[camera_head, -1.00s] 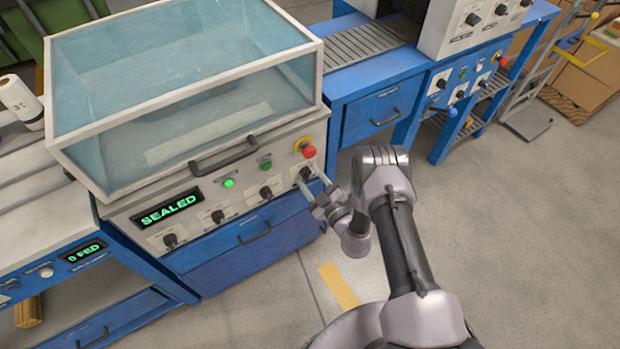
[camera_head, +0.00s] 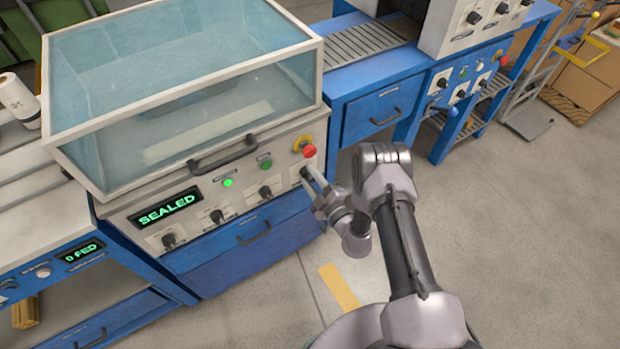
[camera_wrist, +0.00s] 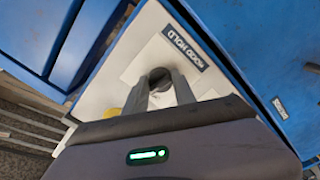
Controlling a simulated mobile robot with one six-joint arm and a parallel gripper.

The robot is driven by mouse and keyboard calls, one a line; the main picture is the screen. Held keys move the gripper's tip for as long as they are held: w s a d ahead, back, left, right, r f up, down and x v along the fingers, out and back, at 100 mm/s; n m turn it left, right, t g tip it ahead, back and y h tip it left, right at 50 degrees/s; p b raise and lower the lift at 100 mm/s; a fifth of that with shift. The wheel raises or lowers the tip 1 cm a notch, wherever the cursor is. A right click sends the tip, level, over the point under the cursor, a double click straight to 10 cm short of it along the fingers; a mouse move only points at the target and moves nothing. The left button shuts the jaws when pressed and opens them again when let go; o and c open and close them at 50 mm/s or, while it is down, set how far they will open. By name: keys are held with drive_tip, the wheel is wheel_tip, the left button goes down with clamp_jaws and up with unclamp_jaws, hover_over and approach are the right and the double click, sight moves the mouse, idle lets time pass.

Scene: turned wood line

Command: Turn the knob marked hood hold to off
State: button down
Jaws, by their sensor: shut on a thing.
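The hood hold knob (camera_wrist: 160,76) is a dark round knob on a pale plate in the wrist view. Its label (camera_wrist: 185,48) reads "HOOD HOLD". My gripper (camera_wrist: 163,90) has its two fingers shut on this knob. In the head view my gripper (camera_head: 308,174) reaches the right end of the machine's front panel, just below the red stop button. The fingers cover most of the knob there, and its pointer direction cannot be told.
The clear hood (camera_head: 185,85) is down over the machine, with a dark handle (camera_head: 222,155). The display (camera_head: 166,206) reads "SEALED". A red stop button (camera_head: 309,151) sits close above my gripper. Several other knobs line the panel to the left. Open floor lies right of the machine.

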drive_tip(key=shift+n+b, duration=0.4)
drive_tip(key=shift+n, duration=3.4)
drive_tip(key=c, duration=1)
unclamp_jaws()
drive_tip(key=p+v, duration=0.6)
drive_tip(key=v, duration=1.1)
drive_tip(key=shift+s+d, duration=0.2)
